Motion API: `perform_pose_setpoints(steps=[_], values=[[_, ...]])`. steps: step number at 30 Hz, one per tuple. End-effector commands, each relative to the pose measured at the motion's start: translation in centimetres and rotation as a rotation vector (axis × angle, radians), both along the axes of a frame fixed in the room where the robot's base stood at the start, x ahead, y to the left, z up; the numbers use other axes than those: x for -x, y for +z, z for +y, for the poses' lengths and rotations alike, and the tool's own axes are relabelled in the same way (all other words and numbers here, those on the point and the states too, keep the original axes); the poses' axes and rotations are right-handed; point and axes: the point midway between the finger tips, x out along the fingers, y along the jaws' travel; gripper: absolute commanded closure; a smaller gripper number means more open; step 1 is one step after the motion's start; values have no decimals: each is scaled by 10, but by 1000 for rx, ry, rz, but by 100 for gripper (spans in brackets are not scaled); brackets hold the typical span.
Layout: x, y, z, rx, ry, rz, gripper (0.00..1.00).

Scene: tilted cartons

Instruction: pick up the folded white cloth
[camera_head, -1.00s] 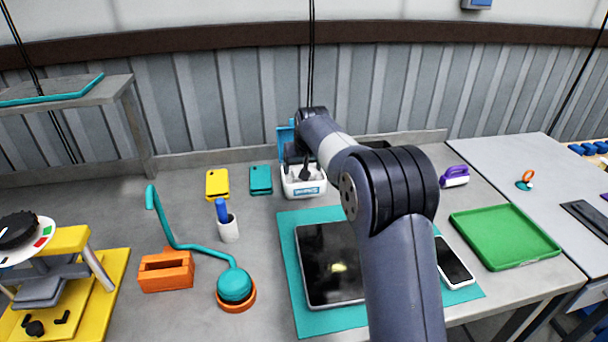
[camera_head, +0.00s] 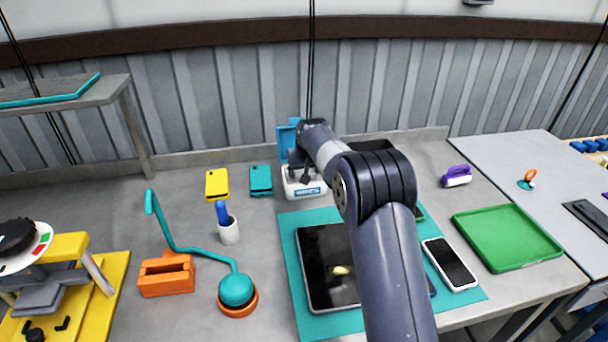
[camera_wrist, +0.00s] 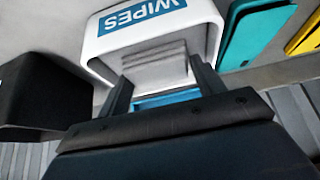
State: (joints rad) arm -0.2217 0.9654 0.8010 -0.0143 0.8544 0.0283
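The folded white cloth (camera_wrist: 155,62) looks pale grey and layered in the wrist view. It sits at the opening of a white box marked WIPES (camera_wrist: 205,35), which also shows in the head view (camera_head: 301,189). My gripper (camera_wrist: 160,85) has its two dark fingers apart, one at each side of the cloth. I see no clear squeeze on the cloth, and the fingertips are partly hidden. In the head view my gripper (camera_head: 303,174) is over the box, and the cloth cannot be made out there.
A blue panel (camera_head: 287,139) stands behind the box. Teal (camera_head: 261,180) and yellow (camera_head: 217,185) cases lie to its left. A black container (camera_wrist: 40,95) is close beside my gripper in the wrist view. A tablet (camera_head: 325,262) lies on a teal mat in front.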

Motion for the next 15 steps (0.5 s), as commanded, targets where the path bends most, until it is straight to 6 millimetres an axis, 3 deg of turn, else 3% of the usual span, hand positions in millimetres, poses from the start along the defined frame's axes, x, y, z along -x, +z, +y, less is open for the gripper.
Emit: perform_pose_setpoints(steps=[8, 15], values=[[0, 0, 0, 0, 0, 0, 59], [0, 2, 0, 0, 0, -1, 59]])
